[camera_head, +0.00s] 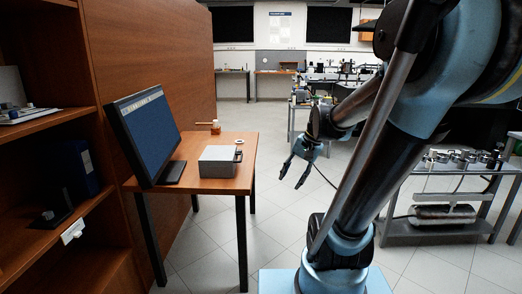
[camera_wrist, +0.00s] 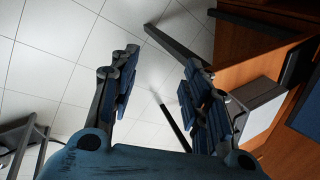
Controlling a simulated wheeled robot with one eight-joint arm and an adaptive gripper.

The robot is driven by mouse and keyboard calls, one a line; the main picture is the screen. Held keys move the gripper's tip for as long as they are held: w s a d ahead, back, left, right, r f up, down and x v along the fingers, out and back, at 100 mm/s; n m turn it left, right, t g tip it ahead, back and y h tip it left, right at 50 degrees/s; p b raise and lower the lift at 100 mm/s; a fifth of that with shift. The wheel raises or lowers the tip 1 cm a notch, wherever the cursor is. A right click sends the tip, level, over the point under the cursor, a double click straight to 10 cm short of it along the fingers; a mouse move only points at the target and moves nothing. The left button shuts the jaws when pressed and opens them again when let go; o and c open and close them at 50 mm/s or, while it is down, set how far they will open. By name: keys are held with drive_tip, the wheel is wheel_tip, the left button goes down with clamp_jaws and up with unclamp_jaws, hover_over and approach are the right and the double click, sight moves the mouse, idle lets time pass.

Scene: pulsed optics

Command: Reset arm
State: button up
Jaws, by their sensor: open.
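My gripper (camera_head: 293,171) hangs in the air to the right of the small wooden table (camera_head: 241,178) in the head view, fingers pointing down. In the wrist view my gripper (camera_wrist: 158,88) shows two blue and dark fingers spread apart, with nothing between them but floor tiles. My blue arm takes up the right side of the head view and hides part of the room behind it.
On the table stand a monitor (camera_head: 150,133), a grey box (camera_head: 218,161) and a small wooden object (camera_head: 215,127). A wooden shelf (camera_head: 48,127) is at the left. A metal cart (camera_head: 440,230) with optics stands at the right. Tiled floor lies open between.

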drive_tip(key=s+d+f+n+h, duration=0.4)
drive_tip(key=s+d+f, duration=0.3)
drive_tip(key=s, duration=0.5)
drive_tip(key=shift+d+f+n+t, duration=0.3)
drive_tip(key=shift+d+f+n, duration=0.1)
drive_tip(key=shift+n, duration=0.2)
drive_tip(key=shift+w+f, duration=0.2)
drive_tip(key=shift+w, duration=0.25)
drive_tip(key=shift+a, duration=0.1)
